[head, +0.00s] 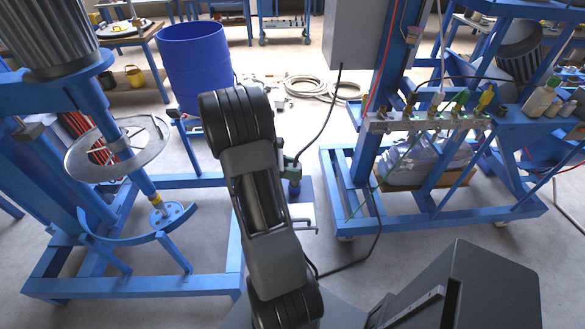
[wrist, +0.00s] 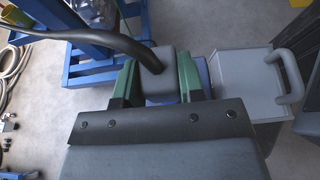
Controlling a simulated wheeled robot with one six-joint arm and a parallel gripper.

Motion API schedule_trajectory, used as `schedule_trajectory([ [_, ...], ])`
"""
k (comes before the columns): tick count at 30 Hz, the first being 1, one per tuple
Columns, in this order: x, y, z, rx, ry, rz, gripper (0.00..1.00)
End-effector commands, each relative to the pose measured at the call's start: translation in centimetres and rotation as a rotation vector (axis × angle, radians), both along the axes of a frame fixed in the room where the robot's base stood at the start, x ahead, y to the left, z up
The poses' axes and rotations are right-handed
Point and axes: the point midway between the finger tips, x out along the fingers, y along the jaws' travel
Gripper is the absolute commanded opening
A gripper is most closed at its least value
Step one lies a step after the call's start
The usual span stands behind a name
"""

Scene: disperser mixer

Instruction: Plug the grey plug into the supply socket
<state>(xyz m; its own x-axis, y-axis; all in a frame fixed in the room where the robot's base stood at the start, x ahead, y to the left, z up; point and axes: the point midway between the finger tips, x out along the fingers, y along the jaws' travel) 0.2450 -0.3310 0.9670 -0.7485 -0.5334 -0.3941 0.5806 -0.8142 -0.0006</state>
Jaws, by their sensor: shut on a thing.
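The grey plug (wrist: 158,84) is between the two green fingers of my gripper (wrist: 157,68) in the wrist view, with a thick black cable (wrist: 112,38) leaving it to the upper left. In the head view my gripper (head: 290,168) is partly hidden behind my arm. It is shut on the plug, beside a pale grey box. I cannot make out the supply socket for certain. A blue part (wrist: 204,74) shows just behind the right finger; I cannot tell whether the plug touches it.
The grey box with a handle (wrist: 238,85) stands close right of my gripper. The plug's cable (head: 323,125) hangs from a grey cabinet (head: 354,38). A blue frame with valves (head: 425,122) stands right, a mixer (head: 118,148) left, and a blue drum (head: 194,65) behind.

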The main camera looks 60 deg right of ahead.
Motion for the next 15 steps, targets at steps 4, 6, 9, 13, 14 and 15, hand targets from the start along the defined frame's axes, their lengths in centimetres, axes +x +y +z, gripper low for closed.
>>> schedule_trajectory([
  [4,0.0,0.0,-0.5,-0.001,0.001,0.0,0.08],
  [6,0.0,0.0,-0.6,-0.001,0.001,0.0,0.08],
  [9,0.0,0.0,-0.9,-0.001,0.001,0.0,0.08],
  [13,0.0,0.0,-1.2,-0.001,0.001,0.0,0.08],
  [14,0.0,0.0,-1.3,-0.001,0.001,0.0,0.08],
  [15,0.0,0.0,-1.4,-0.001,0.001,0.0,0.08],
])
